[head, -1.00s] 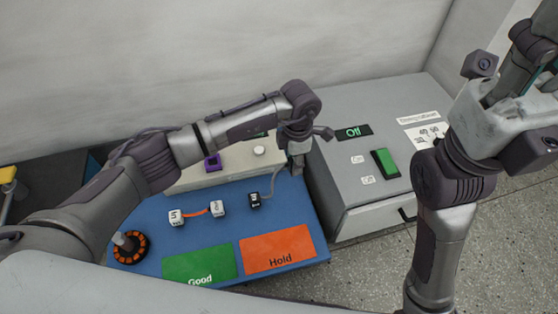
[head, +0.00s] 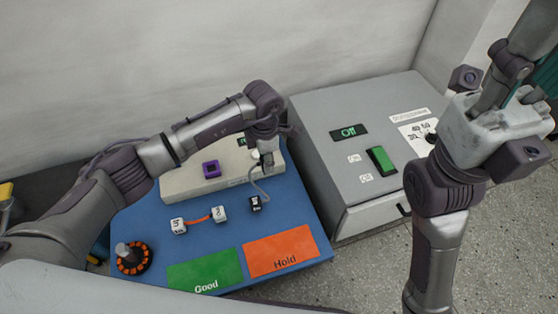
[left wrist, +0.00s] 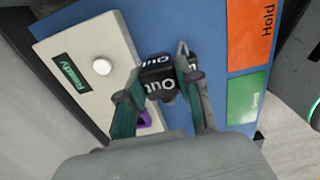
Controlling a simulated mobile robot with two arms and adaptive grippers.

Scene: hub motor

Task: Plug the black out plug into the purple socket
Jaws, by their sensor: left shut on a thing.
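My left gripper (head: 266,163) is low over the right end of the beige tester box. In the left wrist view it is shut on the black out plug (left wrist: 161,82), a dark cube marked "Out" in white. A grey cable runs from the gripper to the other black plug (head: 256,204), which lies on the blue mat. The purple socket (head: 211,168) is on top of the box, left of my gripper; in the wrist view it (left wrist: 145,120) is partly hidden behind a finger. My right gripper (head: 503,88) is raised at the right, its fingertips unclear.
Two white plugs (head: 179,226) joined by an orange cable lie on the blue mat (head: 150,215). The hub motor (head: 134,258) stands at left. Green Good (head: 205,270) and orange Hold (head: 281,251) areas are in front. A grey dynamometer box (head: 335,170), reading Off, stands at right.

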